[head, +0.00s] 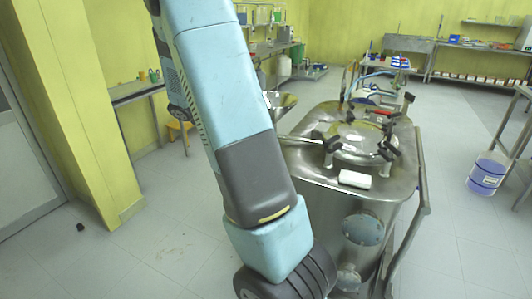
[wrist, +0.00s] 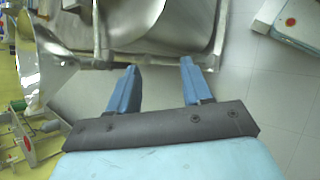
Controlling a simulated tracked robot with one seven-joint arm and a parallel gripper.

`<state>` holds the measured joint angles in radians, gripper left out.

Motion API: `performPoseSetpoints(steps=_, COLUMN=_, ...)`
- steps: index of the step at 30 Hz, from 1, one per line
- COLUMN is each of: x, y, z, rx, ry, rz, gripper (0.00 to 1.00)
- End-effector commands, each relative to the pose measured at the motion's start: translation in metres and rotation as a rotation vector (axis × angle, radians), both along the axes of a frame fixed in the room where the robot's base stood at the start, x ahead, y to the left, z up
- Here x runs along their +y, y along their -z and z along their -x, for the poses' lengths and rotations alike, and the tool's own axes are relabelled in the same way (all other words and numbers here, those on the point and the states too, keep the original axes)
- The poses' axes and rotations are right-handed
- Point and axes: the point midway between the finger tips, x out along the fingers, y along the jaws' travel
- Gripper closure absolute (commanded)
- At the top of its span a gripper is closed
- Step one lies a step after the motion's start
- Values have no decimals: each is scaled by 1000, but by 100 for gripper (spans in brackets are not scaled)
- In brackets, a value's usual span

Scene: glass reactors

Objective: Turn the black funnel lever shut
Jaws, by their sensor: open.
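The metal funnel (head: 284,102) shows in the head view beside the steel vessel (head: 310,172), partly hidden by my arm. A curved, shiny metal surface (wrist: 32,65) stands at the left of the wrist view, perhaps the funnel. My gripper is not visible in the head view.
The vessel has a round lid (head: 357,143) with black clamps, a white roll (head: 355,179) on its top and a side rail (head: 422,180). A blue-and-white bucket (head: 487,173) stands at right. Open floor lies left and right. A yellow pillar (head: 85,90) is at left.

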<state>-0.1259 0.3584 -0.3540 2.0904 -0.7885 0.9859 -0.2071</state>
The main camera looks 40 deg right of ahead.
Motion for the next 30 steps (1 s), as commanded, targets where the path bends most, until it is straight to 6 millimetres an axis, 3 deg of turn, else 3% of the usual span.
performPoseSetpoints(steps=18, x=-82, y=118, z=-77, rx=494, ry=-287, rz=383, gripper=51)
performPoseSetpoints(steps=30, x=-113, y=182, z=-114, rx=772, ry=-478, rz=592, gripper=51)
